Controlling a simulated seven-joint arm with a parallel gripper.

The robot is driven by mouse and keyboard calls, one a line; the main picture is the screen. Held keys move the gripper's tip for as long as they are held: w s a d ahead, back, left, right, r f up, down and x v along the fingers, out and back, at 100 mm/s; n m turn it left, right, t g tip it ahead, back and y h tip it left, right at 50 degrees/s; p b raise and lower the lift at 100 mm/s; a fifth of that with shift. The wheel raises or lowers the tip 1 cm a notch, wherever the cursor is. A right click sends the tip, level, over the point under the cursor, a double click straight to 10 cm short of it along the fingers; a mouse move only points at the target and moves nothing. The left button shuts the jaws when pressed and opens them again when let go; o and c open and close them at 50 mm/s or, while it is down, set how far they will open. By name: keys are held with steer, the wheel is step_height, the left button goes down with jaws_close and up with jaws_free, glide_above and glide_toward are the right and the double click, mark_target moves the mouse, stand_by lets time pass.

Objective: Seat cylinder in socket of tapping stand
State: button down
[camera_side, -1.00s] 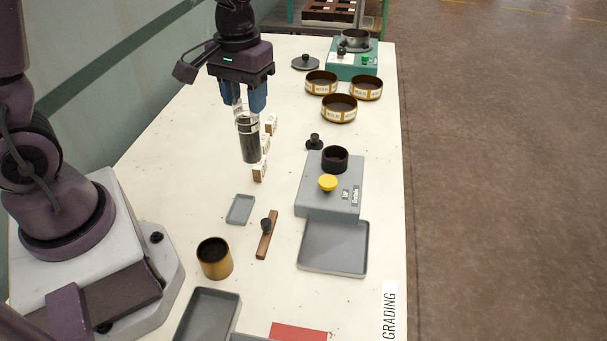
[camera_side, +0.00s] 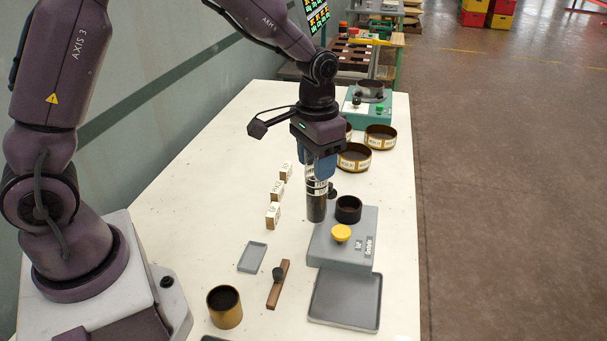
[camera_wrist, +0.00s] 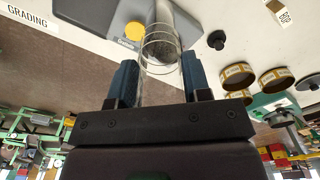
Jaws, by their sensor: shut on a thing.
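My gripper (camera_side: 318,166) is shut on a clear graduated cylinder (camera_side: 316,205) with dark grains in its lower part. The cylinder hangs upright and also shows between the blue fingers in the wrist view (camera_wrist: 160,48). The tapping stand (camera_side: 330,245) is a grey box with a yellow button (camera_side: 341,233) and a dark round socket (camera_side: 348,208) on top. In the side view the cylinder is just left of the socket and apart from it. Its bottom appears near or above the stand's back left corner; the exact height is hard to tell. The socket is not clear in the wrist view.
Several brass sieve rings (camera_side: 354,157) and a green machine (camera_side: 370,112) stand behind. Small labelled blocks (camera_side: 277,191) stand to the left. A grey tray (camera_side: 345,299), a small tray (camera_side: 252,257), a wooden bar (camera_side: 278,285) and a brass cup (camera_side: 224,306) are in front.

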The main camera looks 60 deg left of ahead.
steer(key=w+r+m, duration=0.2)
steer(key=w+r, duration=0.5)
steer(key=w, duration=0.1)
steer(key=shift+w+m, duration=0.4)
steer(key=shift+a, duration=0.1)
steer(key=shift+f, duration=0.1)
steer(key=shift+f, duration=4.8)
steer(key=shift+c, duration=2.4)
jaws_free()
